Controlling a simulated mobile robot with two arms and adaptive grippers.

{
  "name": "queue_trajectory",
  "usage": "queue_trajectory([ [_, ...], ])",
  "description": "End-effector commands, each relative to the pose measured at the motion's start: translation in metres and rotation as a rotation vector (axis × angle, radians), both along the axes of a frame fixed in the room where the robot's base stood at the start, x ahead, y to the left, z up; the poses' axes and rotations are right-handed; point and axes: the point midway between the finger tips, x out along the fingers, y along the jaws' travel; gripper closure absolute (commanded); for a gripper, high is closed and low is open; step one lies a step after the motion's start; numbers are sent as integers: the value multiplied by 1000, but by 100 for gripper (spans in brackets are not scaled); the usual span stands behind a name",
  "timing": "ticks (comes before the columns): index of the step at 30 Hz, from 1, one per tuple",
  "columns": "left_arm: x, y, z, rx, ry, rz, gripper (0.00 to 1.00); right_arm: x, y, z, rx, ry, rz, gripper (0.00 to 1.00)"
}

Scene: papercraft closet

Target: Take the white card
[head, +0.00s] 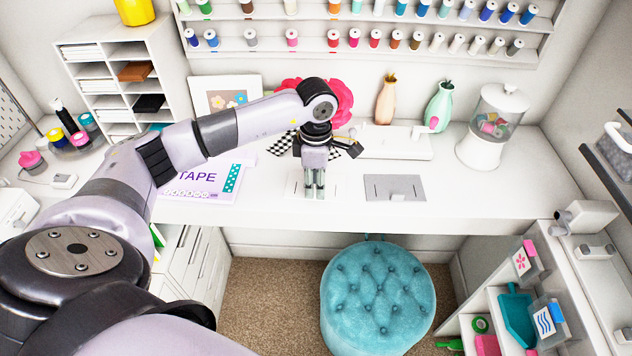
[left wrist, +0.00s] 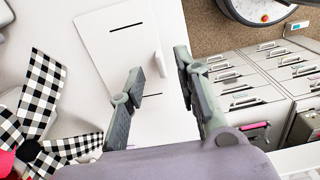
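A flat white panel with two dark slots (left wrist: 112,52) lies on the desk in the left wrist view. A thin white piece (left wrist: 160,62) stands up from it between my fingertips; it looks like the white card, but I cannot be sure. My left gripper (left wrist: 158,70) is open around this piece, a finger on each side, with no contact that I can make out. In the head view my left gripper (head: 314,190) points down at the desk, and its fingers hide most of the white piece. My right gripper is not in view.
A grey slotted plate (head: 395,188) lies right of the gripper on the white desk (head: 480,200). A TAPE box (head: 205,183) lies left. A black-and-white checked bow (left wrist: 35,105) is beside the gripper. A teal stool (head: 378,300) stands below the desk's front edge.

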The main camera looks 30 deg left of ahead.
Motion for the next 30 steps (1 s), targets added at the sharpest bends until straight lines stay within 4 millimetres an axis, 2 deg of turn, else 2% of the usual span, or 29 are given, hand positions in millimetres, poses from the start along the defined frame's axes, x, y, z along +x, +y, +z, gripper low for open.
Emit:
queue_trajectory([
  [1,-1,-1,-3,0,7,0,70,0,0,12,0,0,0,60],
  [2,-1,-1,-8,0,6,0,70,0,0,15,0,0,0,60],
  [7,0,-1,-27,0,1,0,70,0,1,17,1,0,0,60],
  [14,0,-1,-31,0,0,-1,70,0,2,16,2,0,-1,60],
  [28,0,-1,-30,0,0,0,100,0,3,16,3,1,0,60],
  [30,0,-1,-30,0,0,0,100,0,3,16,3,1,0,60],
])
